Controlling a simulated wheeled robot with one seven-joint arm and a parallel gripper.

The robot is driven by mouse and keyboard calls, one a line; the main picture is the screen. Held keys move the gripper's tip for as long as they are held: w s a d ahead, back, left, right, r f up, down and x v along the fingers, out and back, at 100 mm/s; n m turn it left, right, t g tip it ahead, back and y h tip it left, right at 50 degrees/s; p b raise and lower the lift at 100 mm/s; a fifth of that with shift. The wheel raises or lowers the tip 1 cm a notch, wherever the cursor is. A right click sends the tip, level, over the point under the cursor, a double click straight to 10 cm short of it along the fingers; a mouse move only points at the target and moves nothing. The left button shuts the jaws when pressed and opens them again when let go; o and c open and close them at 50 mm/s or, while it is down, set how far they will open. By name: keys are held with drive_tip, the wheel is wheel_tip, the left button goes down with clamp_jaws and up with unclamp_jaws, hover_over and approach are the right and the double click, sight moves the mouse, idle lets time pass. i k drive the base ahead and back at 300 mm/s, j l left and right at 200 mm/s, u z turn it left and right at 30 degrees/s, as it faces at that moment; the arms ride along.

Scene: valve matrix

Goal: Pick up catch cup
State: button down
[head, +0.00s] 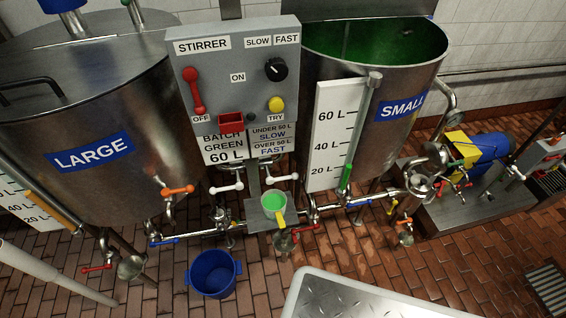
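A small cup with a green inside and a yellow handle (273,205), which looks like the catch cup, stands on a small grey shelf (254,222) below the control box in the head view. Its handle points down and slightly right in the picture. Nothing is touching it from above. My gripper is not in view, so I cannot see whether it is open or shut.
A grey control box (237,75) hangs above the cup. The large tank (120,160) stands left and the small tank (385,120) right. Pipes and valve levers (230,187) surround the shelf. A blue bucket (212,274) sits on the brick floor. A metal tread plate (350,298) is in front.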

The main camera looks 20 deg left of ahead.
sight(274, 202)
drive_tip(key=u, duration=1.2)
